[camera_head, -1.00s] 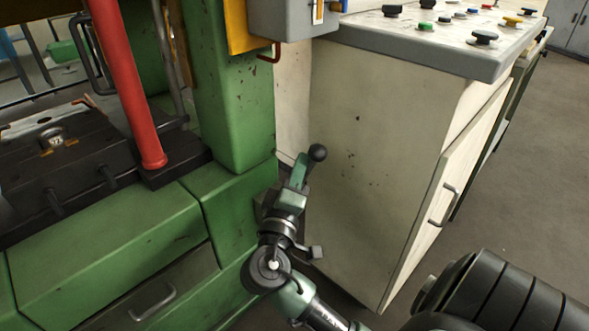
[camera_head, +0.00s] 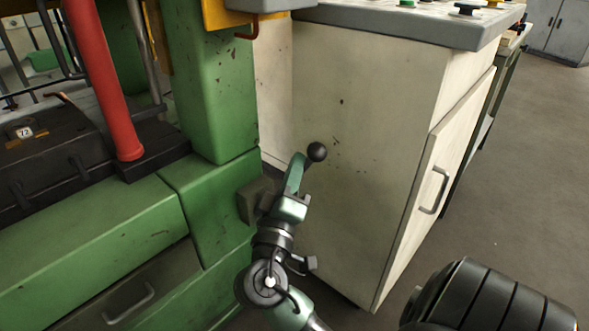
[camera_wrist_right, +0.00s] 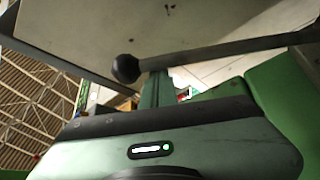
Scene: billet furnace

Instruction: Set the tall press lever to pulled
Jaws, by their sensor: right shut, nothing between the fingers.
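The press lever ends in a black ball knob (camera_head: 317,151) in front of the cream cabinet, beside the green press. Its rod is mostly hidden behind my right gripper in the head view, and its dark mount (camera_head: 252,200) shows on the press's lower corner. In the right wrist view the knob (camera_wrist_right: 126,68) is at upper left, with the rod (camera_wrist_right: 225,49) running off to the right. My right gripper (camera_head: 297,172) is shut with nothing between its fingers. Its fingers lie alongside the rod, just below the knob; contact is unclear. My left gripper is out of view.
The cream cabinet (camera_head: 370,120) with a grey control top (camera_head: 400,23) stands close on the right. The green press column (camera_head: 212,95) and a red bar (camera_head: 105,85) are on the left. Open floor (camera_head: 510,170) lies right of the cabinet.

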